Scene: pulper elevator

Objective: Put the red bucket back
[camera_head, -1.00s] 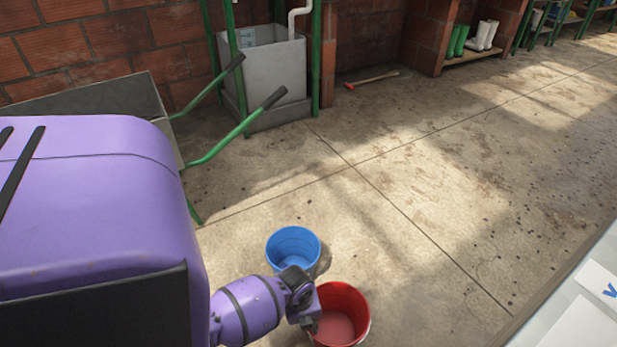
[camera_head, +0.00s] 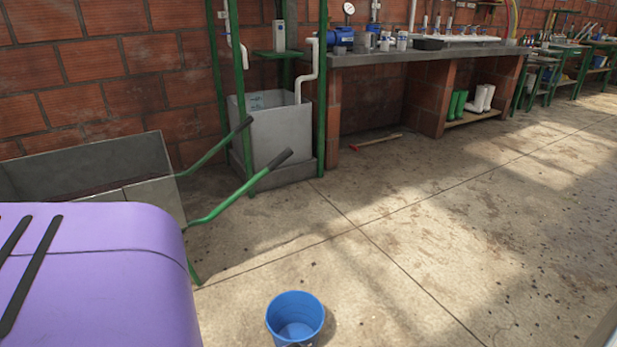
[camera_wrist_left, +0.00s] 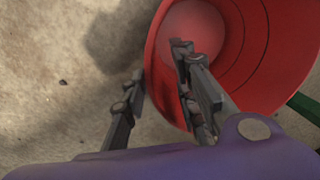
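The red bucket (camera_wrist_left: 252,50) fills the upper right of the left wrist view, seen from above into its inside. My left gripper (camera_wrist_left: 158,68) straddles its rim. One finger is outside the wall and the other is over the inside, with a visible gap between the fingers. I cannot tell whether either finger touches the wall. The bucket and this gripper are out of the head view now. My right gripper is in neither view.
A blue bucket (camera_head: 295,317) stands on the floor. A wheelbarrow with green handles (camera_head: 235,200) is at the left. A concrete basin (camera_head: 270,130), a bench (camera_head: 420,58) and boots (camera_head: 478,100) are along the brick wall. The middle floor is open.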

